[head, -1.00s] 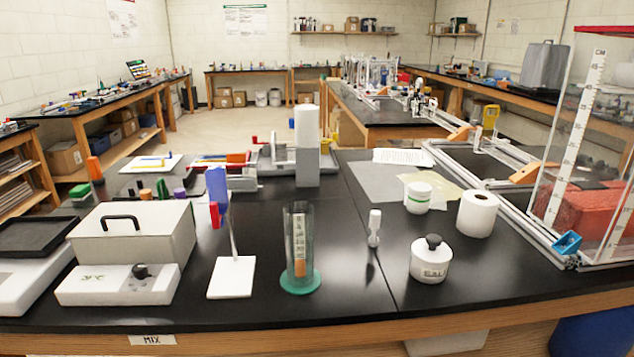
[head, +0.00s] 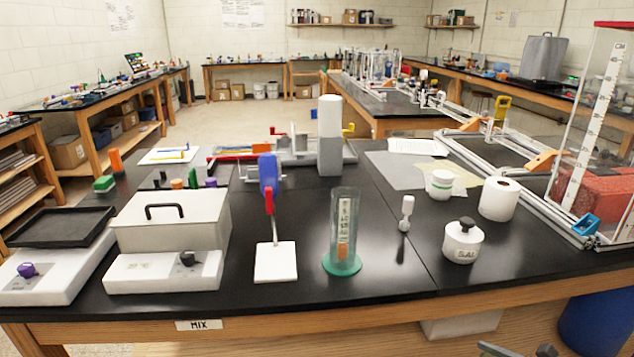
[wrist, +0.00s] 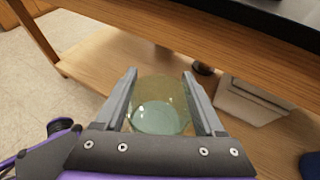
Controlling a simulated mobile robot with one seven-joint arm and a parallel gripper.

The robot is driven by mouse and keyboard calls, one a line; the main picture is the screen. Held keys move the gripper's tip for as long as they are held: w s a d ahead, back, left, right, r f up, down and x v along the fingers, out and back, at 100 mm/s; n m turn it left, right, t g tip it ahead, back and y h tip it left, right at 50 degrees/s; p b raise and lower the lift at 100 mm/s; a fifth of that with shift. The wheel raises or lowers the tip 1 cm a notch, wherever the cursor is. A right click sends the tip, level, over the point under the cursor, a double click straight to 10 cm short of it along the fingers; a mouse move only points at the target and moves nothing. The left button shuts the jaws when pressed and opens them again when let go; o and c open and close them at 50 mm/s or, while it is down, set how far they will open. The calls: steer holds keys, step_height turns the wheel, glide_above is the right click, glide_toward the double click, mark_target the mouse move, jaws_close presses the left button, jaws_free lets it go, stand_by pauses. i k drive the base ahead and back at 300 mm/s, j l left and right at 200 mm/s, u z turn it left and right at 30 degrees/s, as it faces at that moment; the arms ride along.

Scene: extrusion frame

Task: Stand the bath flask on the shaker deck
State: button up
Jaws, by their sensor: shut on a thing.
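In the wrist view, my gripper (wrist: 159,76) is shut on a clear, pale green-yellow round vessel, the bath flask (wrist: 160,112), seen between the two grey fingers. They are beside the wooden bench, over its lower shelf. In the head view the flask is not seen; only a bit of grey and dark hardware, perhaps my arm, shows at the bottom edge. The shaker, a white unit with a purple knob, is at the far left of the bench, and its black rimmed deck (head: 62,227) is empty. The lidded bath box (head: 170,222) stands right of it.
A "MIX" label (head: 200,325) is on the bench's front edge. A white stand with a red and blue tool (head: 275,262), a clear cylinder (head: 343,230) on a green base and a lidded white jar (head: 462,241) stand along the front. Small coloured blocks (head: 104,184) sit behind the shaker.

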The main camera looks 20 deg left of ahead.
mark_target(57, 232)
steer(key=k+j, duration=0.15)
steer(key=j, duration=0.2)
steer(key=k+j+u, duration=0.1)
steer(key=j, duration=0.25)
steer(key=k+j, duration=0.2)
steer(key=j, duration=0.15)
steer(key=k+j+u, duration=0.1)
steer(key=j, duration=0.25)
steer(key=k+j, duration=0.15)
steer(key=j, duration=0.25)
steer(key=k+j+u, duration=0.1)
steer(key=j, duration=0.25)
steer(key=k+j, duration=0.15)
steer(key=j, duration=0.25)
steer(key=u, duration=0.05)
